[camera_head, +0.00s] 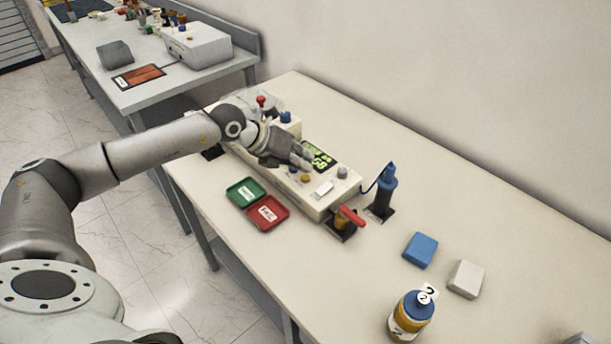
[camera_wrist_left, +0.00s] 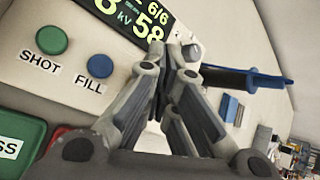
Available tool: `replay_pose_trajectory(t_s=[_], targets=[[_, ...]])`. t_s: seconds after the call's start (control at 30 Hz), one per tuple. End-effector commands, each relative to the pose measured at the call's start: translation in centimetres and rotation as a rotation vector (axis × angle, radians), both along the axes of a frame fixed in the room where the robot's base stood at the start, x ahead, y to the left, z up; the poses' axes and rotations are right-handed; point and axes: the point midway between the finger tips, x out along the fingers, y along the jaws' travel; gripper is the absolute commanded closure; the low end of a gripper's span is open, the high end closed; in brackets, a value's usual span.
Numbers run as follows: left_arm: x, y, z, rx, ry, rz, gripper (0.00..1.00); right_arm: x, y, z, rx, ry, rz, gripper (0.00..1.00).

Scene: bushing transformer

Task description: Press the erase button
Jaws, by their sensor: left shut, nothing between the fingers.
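The cream test unit (camera_head: 318,205) stands on the table with a green-digit display (camera_head: 321,157). My left gripper (camera_head: 303,160) is shut and empty, over the panel beside the display. In the left wrist view its fingertips (camera_wrist_left: 172,52) sit just below the display (camera_wrist_left: 125,18). That view shows a green button (camera_wrist_left: 51,39) labelled SHOT and a blue button (camera_wrist_left: 91,72) labelled FILL. The fingertips partly cover a grey round part (camera_wrist_left: 191,52). No label reading erase is legible, so I cannot tell which control it is. Contact with the panel is unclear. My right gripper is not in view.
Green (camera_head: 246,191) and red (camera_head: 268,213) trays lie in front of the unit. A red-handled clamp (camera_head: 348,217) and a blue-topped dark post (camera_head: 384,192) stand at its right end. Blue (camera_head: 420,250) and white (camera_head: 466,279) blocks and a bottle (camera_head: 410,315) are further right.

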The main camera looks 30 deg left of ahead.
Motion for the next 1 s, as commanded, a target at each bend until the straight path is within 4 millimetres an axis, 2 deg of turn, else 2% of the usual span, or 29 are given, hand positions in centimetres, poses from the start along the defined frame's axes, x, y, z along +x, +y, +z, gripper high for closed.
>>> replay_pose_trajectory(t_s=[1.0], targets=[[-0.01, 0.01, -0.9, 0.0, 0.0, 0.0, 1.0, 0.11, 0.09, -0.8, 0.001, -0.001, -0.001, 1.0]])
